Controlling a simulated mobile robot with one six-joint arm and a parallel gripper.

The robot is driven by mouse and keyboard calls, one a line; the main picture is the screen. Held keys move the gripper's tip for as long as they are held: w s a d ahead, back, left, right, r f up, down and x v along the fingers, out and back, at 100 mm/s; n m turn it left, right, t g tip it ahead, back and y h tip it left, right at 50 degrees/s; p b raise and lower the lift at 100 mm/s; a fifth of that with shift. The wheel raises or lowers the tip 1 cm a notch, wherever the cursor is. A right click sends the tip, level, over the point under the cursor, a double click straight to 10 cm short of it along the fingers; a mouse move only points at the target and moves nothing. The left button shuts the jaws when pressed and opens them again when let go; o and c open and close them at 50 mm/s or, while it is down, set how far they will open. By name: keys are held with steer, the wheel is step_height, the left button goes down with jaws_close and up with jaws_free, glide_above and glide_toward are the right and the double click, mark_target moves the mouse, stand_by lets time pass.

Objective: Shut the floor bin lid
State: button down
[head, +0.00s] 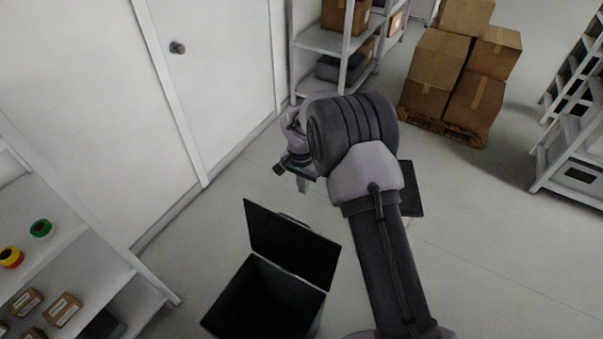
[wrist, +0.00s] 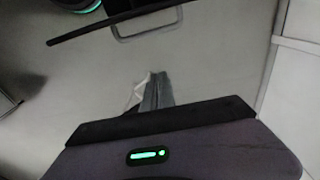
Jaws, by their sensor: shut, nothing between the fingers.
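The dark floor bin (head: 262,300) stands on the floor at the lower middle of the head view. Its lid (head: 290,245) is open, standing up and tilted from the bin's far edge, and the bin's inside looks black. My gripper (head: 303,186) is past the lid on its far side, apart from it, partly hidden by my arm. In the wrist view my gripper (wrist: 155,92) has its fingers together and empty. A thin dark edge, apparently the lid (wrist: 112,27), and a grey loop (wrist: 148,36) lie ahead of the fingertips, with a gap between.
A white shelf (head: 75,260) with tape rolls and small boxes is at the left, close to the bin. A white door (head: 215,70) and wall run behind. Another shelf (head: 325,40) and stacked cartons (head: 460,75) stand farther back. The floor (head: 480,240) at the right is clear.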

steer(key=s+a+f+b, duration=0.1)
steer(key=s+f+b, duration=0.1)
steer(key=f, duration=0.6)
steer(key=shift+s+a+f, duration=0.15)
steer(key=shift+s+a, duration=0.05)
steer(key=shift+s, duration=0.65)
